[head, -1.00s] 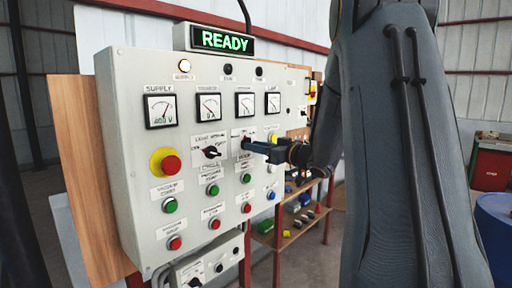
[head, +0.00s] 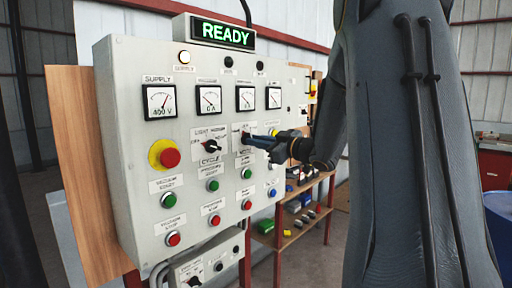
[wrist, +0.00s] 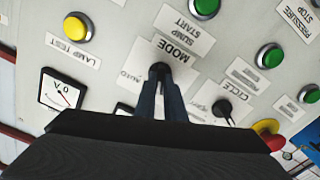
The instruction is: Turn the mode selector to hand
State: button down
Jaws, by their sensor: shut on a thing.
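The mode selector is a small black knob (wrist: 160,70) on the grey control panel (head: 125,130), under a plate marked MODE in the wrist view. My gripper (wrist: 161,82) is shut on this knob, with its two dark blue fingers on either side of it. In the head view my gripper (head: 248,139) reaches the panel from the right at the selector's plate. The fingers cover most of the knob, so its pointing direction cannot be told.
The cycle selector (head: 211,146) sits just left of my gripper. A red emergency button (head: 170,157) is farther left, and the green sump start button (head: 247,173) is below. Gauges (head: 245,98) line the panel above. The display (head: 223,35) reads READY.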

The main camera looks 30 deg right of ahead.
jog(key=n+b, duration=0.4)
jog(key=n, duration=0.1)
jog(key=shift+n, duration=0.3)
jog(key=shift+r, duration=0.1)
dwell(0.3)
jog(key=c, duration=1.8)
grip_release()
jog(key=shift+c, duration=0.2)
jog(key=shift+s, duration=0.1)
jog(key=b+v, duration=0.2)
jog(key=v, duration=0.5)
jog(key=shift+s, duration=0.3)
jog(key=shift+d, duration=0.1)
